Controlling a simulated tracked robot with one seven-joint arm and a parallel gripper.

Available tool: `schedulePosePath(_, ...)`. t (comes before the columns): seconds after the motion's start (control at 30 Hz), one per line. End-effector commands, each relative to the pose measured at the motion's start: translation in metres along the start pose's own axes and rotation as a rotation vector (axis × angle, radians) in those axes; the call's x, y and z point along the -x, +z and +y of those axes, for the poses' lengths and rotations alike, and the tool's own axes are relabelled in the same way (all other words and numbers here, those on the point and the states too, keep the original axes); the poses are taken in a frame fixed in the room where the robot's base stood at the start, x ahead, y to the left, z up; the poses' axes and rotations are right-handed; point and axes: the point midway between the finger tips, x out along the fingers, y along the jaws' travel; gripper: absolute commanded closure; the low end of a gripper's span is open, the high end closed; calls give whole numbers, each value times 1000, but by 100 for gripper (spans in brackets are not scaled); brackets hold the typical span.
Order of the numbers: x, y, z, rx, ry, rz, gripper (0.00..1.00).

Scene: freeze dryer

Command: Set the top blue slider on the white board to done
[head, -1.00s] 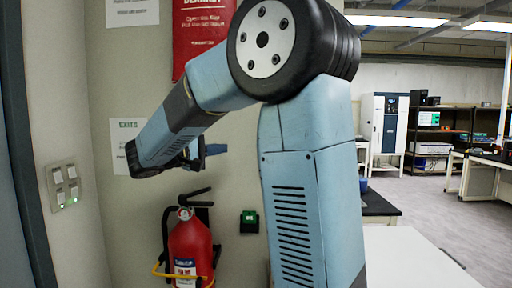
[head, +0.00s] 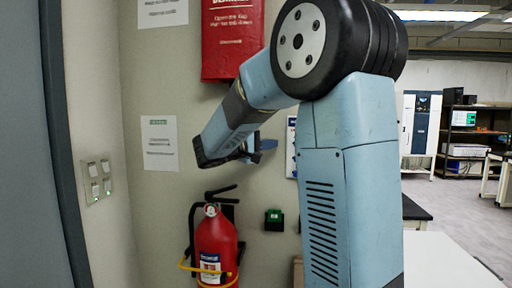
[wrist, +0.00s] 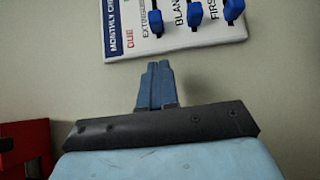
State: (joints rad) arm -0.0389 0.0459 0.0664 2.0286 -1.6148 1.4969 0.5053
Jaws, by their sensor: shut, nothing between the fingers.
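The white board (wrist: 118,52) is at the top of the wrist view, cut off by the frame edge. It shows dark blue and red lettering and three blue sliders: left (wrist: 154,22), middle (wrist: 194,14) and right (wrist: 233,9). In the head view my gripper (head: 266,146) is near the wall, left of a narrow strip of the board (head: 291,147); my arm hides the rest.
A red fire extinguisher (head: 215,243) hangs on the wall below my gripper. A small dark box with a green top (head: 273,219) is beside it. A red blanket case (head: 231,40), paper notices (head: 159,143) and a switch panel (head: 97,181) are on the walls. A white tabletop (head: 445,262) lies at right.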

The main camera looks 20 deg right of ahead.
Motion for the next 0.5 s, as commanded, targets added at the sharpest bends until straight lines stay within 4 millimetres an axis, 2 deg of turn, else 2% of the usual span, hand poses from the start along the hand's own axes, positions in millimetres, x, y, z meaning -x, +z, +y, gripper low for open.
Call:
schedulePosePath(0.03,-9,1,0,0,0,-4,100)
schedulePosePath(0.2,-25,18,0,0,1,-2,100)
schedulePosePath(0.5,-35,28,0,0,0,-1,100)
